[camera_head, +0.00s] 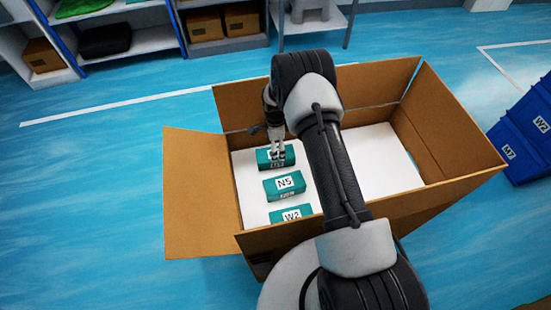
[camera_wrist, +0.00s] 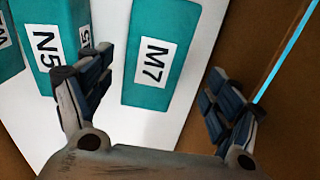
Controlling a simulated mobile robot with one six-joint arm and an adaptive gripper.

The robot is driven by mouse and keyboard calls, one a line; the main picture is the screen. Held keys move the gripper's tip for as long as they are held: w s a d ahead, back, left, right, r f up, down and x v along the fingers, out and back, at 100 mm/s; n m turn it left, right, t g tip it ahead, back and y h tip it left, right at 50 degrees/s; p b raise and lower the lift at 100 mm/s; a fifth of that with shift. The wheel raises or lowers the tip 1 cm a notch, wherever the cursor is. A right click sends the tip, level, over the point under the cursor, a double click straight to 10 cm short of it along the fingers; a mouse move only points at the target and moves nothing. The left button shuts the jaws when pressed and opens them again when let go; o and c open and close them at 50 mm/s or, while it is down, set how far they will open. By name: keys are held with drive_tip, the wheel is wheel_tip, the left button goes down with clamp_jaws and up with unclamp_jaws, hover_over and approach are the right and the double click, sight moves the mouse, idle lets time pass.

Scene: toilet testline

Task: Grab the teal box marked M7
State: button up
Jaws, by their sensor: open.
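The teal box marked M7 (camera_wrist: 161,57) lies in the wrist view between my two open fingers, label facing the camera. In the head view the M7 box (camera_head: 264,163) is the farthest of the teal boxes in the open cardboard carton, and my fingers partly cover its label. My gripper (camera_head: 276,153) is over it, pointing down, open and empty. In the wrist view my gripper (camera_wrist: 157,92) has a finger on each side of the box, with gaps. I cannot tell how far above the box the fingertips are.
A teal box marked N5 (camera_head: 284,184) lies beside it, then one marked W2 (camera_head: 290,213). All lie on a white surface (camera_head: 385,150) inside the cardboard carton (camera_head: 450,178). Carton walls rise around them. Blue bins (camera_head: 525,140) stand at right; shelves (camera_head: 130,45) stand behind.

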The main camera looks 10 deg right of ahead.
drive_tip(key=f, duration=0.1)
drive_tip(key=f+b, duration=0.1)
drive_tip(key=f, duration=0.1)
drive_tip(key=f+b, duration=0.1)
drive_tip(key=f, duration=0.1)
drive_tip(key=shift+s+f, duration=0.1)
drive_tip(key=shift+s, duration=0.25)
drive_tip(key=shift+c, duration=0.4)
drive_tip(key=c, duration=1.2)
drive_tip(key=shift+c, duration=0.5)
drive_tip(key=shift+r, duration=0.2)
